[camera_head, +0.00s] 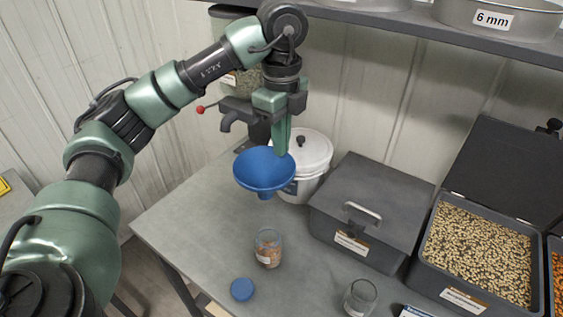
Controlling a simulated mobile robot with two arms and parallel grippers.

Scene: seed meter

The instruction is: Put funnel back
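The blue funnel (262,172) is in the air above the back of the table, upright with its wide mouth up and its spout down. My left gripper (281,152) comes down from above and its green fingers meet the funnel's back right rim. The fingers look closed on that rim. The fingertips are partly hidden by the funnel. My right gripper is not in view.
A white lidded bucket (312,150) stands right behind the funnel. A glass jar with seeds (268,248), a blue lid (242,289) and an empty-looking jar (360,297) stand in front. A closed grey box (370,208) and an open seed bin (475,250) are to the right. A shelf (420,25) hangs above.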

